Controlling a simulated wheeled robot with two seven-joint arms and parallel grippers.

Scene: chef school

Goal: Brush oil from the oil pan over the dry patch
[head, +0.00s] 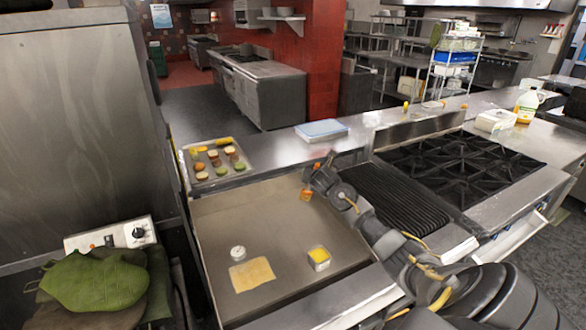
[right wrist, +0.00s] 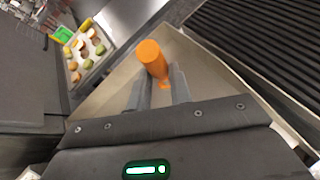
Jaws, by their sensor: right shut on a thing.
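My right gripper (head: 312,187) is over the far right part of the flat steel griddle (head: 225,215). It is shut on an orange cylinder-like handle, likely the brush (head: 305,195), which also shows between the fingers in the right wrist view (right wrist: 151,57). Its bristles cannot be made out. The oil pan (head: 319,263), a small square white container with yellow content, stands on the griddle nearer to me. A pale yellow rectangular patch (head: 252,274) lies to its left, apart from it. My left gripper is not in view.
A small round white item (head: 238,253) sits just behind the yellow patch. A tray (head: 232,180) of food pieces lies at the griddle's far left. A ribbed grill (head: 400,200) and black burners (head: 460,165) are to the right. Green mitts (head: 95,284) lie at the near left.

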